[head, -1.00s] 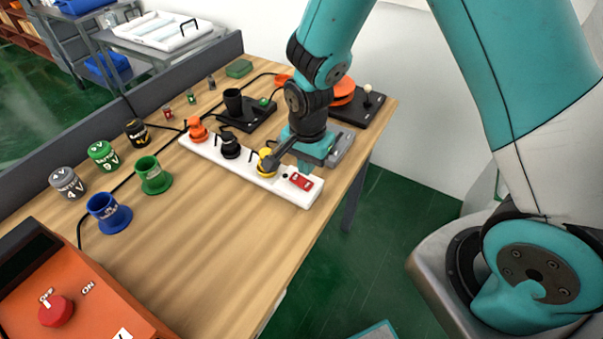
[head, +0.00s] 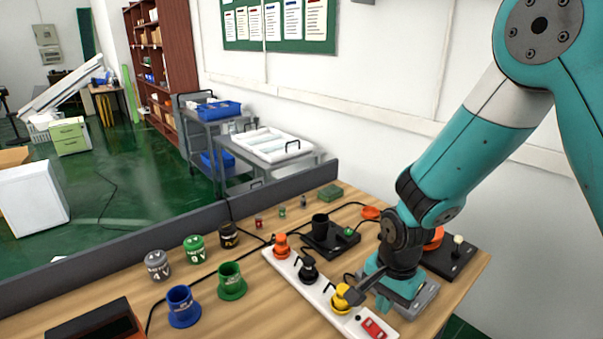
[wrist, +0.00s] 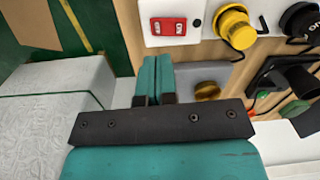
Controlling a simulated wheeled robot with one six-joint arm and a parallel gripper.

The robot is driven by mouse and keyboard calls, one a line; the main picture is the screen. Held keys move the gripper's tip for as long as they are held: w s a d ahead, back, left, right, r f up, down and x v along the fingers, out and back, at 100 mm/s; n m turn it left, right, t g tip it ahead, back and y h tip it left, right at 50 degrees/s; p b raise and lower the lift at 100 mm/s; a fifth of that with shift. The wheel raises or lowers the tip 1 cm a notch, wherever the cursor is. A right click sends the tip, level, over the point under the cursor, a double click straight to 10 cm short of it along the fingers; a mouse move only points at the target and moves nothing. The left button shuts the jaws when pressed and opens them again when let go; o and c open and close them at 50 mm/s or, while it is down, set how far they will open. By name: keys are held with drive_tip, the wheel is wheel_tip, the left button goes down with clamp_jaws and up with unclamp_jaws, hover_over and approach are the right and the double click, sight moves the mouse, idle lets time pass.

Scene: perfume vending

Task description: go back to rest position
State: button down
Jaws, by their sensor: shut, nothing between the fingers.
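My gripper (wrist: 154,80) is shut and empty in the wrist view, its two teal fingers side by side. In the head view my arm reaches down to the right part of the table, and my gripper is mostly hidden behind the wrist. It is beside the white power strip (head: 320,296), near the red switch (head: 373,327) and the yellow plug (head: 341,298). The switch also shows above the fingers in the wrist view (wrist: 168,26), with the yellow plug (wrist: 236,27) to its right. I cannot tell how high the gripper is above the table.
Orange and black plugs sit in the strip. A blue cup (head: 183,307), a green cup (head: 232,281) and several small jars stand to the left. A black device with a cup (head: 321,222) is behind the strip. A low grey barrier (head: 120,243) edges the table's back.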

drive_tip(key=s+a+r+n+y, duration=0.2)
drive_tip(key=s+r+n, duration=0.6)
drive_tip(key=s+r, duration=0.1)
drive_tip(key=s+a+r+n+y+b, duration=0.1)
drive_tip(key=s+a+r+n, duration=0.1)
drive_tip(key=s+r+n, duration=0.6)
wheel_tip(320, 180, up, 3)
drive_tip(key=shift+s+f+n+y, duration=0.1)
drive_tip(key=shift+s+n+y, duration=0.3)
drive_tip(key=shift+s, duration=0.1)
